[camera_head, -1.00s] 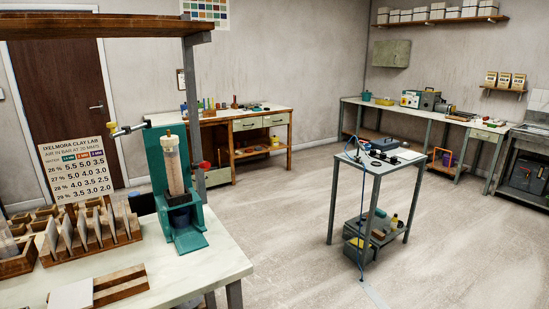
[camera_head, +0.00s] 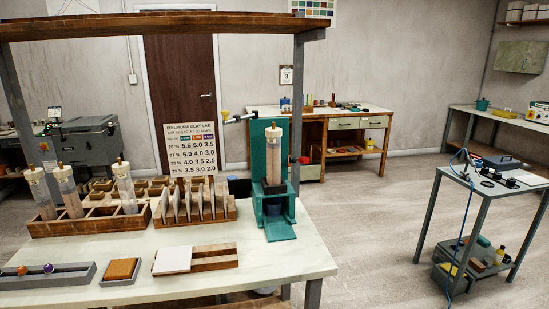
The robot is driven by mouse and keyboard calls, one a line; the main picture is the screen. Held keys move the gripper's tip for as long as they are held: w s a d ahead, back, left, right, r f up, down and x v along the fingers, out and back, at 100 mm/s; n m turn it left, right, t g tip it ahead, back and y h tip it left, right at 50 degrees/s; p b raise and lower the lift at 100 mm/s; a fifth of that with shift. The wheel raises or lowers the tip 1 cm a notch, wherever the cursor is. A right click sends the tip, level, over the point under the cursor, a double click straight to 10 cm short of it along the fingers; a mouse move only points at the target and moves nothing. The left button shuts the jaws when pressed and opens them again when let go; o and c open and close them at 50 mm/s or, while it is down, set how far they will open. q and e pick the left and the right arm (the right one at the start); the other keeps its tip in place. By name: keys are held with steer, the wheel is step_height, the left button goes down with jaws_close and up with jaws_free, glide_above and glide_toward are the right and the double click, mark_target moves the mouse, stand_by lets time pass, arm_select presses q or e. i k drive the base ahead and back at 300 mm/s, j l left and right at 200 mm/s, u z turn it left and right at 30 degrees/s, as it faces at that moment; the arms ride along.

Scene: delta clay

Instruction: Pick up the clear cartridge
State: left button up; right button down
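Three clear cartridges with pale clay inside and brass-coloured tips stand in a wooden rack (camera_head: 90,226) on the near bench: a left one (camera_head: 42,195), a middle one (camera_head: 69,193) and a right one (camera_head: 125,187). They lean slightly, and the rack hides their lower ends. A fourth clear cartridge (camera_head: 273,152), filled with pale clay, stands upright in a teal stand (camera_head: 257,150) at the bench's right end. I cannot tell which one the task names. Neither of my grippers is in view.
The near bench (camera_head: 300,262) also holds a rack of upright tiles (camera_head: 195,205), a white tile on wood (camera_head: 173,259), a sponge-like block (camera_head: 121,270) and a grey tray (camera_head: 45,275). A wooden overhead shelf (camera_head: 150,25) spans above. Open floor lies right, before a small cart (camera_head: 480,190).

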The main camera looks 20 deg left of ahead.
mark_target(273, 145)
steer(key=i+l+u, duration=0.1)
steer(key=u, duration=0.3)
steer(key=i+l+u, duration=0.1)
steer(key=l+u, duration=0.25)
steer(key=i+l+u, duration=0.2)
steer(key=l, duration=0.15)
steer(key=l+u, duration=0.2)
steer(key=l, duration=0.2)
steer(key=i+l, duration=0.1)
steer(key=l, duration=0.35)
steer(key=i+l+u, duration=0.1)
steer(key=l, duration=0.35)
